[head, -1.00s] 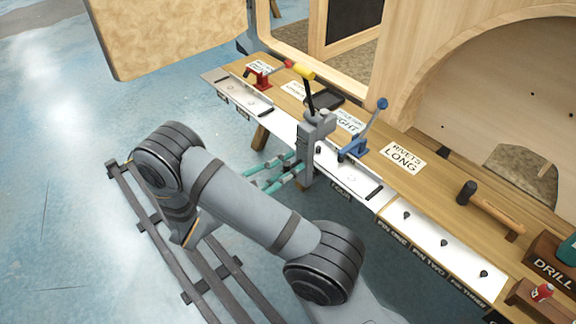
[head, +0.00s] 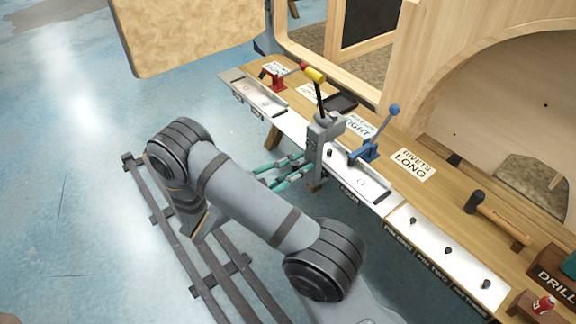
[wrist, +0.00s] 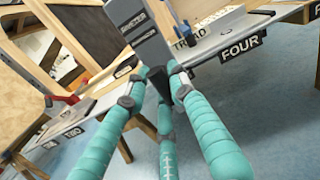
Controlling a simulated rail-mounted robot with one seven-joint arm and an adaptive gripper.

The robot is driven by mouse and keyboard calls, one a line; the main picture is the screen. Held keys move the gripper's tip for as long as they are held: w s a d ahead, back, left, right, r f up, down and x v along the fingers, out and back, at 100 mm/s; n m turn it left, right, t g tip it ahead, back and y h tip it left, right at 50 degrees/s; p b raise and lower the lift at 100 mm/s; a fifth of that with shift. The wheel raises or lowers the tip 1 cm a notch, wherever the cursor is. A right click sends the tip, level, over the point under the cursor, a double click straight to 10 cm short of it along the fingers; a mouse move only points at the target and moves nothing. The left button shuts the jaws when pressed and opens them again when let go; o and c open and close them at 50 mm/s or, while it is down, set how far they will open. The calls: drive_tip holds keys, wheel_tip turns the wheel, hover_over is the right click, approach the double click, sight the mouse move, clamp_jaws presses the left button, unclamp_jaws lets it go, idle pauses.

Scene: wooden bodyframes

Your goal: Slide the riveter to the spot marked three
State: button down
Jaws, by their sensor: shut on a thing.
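The riveter (head: 321,145) is a grey upright block with a black lever and a yellow handle. It stands on the white metal rail (head: 292,122) along the bench's front edge, between the red clamp and the blue clamp. My gripper (head: 301,163) has teal fingers shut on the riveter's lower body from the aisle side. In the wrist view, my gripper (wrist: 155,80) holds the grey body (wrist: 147,42) between its fingers. A FOUR label (wrist: 240,47) shows right of the riveter and a TWO label (wrist: 72,132) left of it. I cannot see a THREE label; the riveter and fingers cover that stretch.
A red clamp (head: 272,80) stands left on the bench and a blue clamp (head: 368,150) close right of the riveter. A black tray (head: 342,103) lies behind it. A hammer (head: 488,212) lies farther right. The rail between riveter and red clamp looks clear.

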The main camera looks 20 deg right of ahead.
drive_tip(key=c, duration=1.6)
unclamp_jaws()
drive_tip(key=shift+s+a+r, duration=0.15)
drive_tip(key=shift+r, duration=0.05)
drive_tip(key=shift+o, duration=0.6)
drive_tip(key=shift+a, duration=0.15)
drive_tip(key=shift+f, duration=0.1)
drive_tip(key=v, duration=1.2)
drive_tip(key=shift+o, duration=0.2)
